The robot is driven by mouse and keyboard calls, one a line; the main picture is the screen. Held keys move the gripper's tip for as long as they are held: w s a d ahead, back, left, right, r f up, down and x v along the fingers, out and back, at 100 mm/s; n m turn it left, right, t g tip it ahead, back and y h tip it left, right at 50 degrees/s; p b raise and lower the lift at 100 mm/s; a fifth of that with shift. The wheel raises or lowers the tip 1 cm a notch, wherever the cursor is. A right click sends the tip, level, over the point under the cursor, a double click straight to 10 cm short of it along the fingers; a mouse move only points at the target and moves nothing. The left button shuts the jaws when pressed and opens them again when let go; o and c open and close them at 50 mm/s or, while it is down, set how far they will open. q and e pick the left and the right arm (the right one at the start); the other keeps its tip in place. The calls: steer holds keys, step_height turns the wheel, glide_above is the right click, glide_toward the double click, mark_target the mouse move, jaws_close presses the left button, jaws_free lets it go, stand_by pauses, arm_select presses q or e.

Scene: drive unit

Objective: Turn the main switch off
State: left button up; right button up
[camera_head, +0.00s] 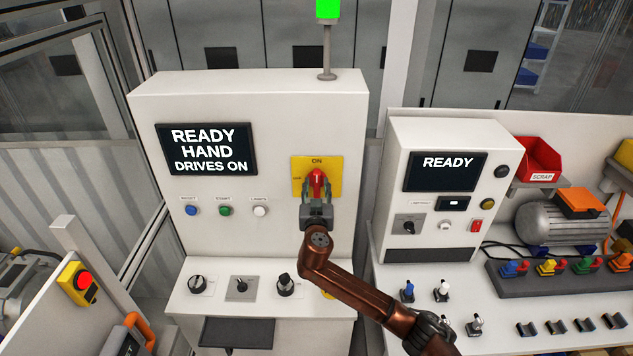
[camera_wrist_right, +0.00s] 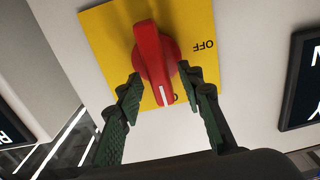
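The main switch is a red rotary handle (camera_head: 317,181) on a yellow plate (camera_head: 298,163) on the front of the white cabinet. In the right wrist view, the handle (camera_wrist_right: 153,50) has a white mark at the end towards the ON label, which is partly hidden. The OFF label shows to the right on the plate (camera_wrist_right: 202,22). My right gripper (camera_head: 316,203) is at the switch; in its wrist view the green fingers (camera_wrist_right: 160,78) are open, one on each side of the handle's marked end. I cannot tell whether they touch it. My left gripper is not in view.
The cabinet screen (camera_head: 208,148) reads READY, HAND, DRIVES ON. A green lamp (camera_head: 327,9) is lit on top. Several knobs sit on the ledge (camera_head: 270,306) below. A smaller control box (camera_head: 404,135) and a workbench with a motor (camera_head: 550,222) stand to the right.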

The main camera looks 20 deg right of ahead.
steer(key=shift+w+d, duration=0.15)
steer(key=shift+w, duration=0.35)
jaws_close()
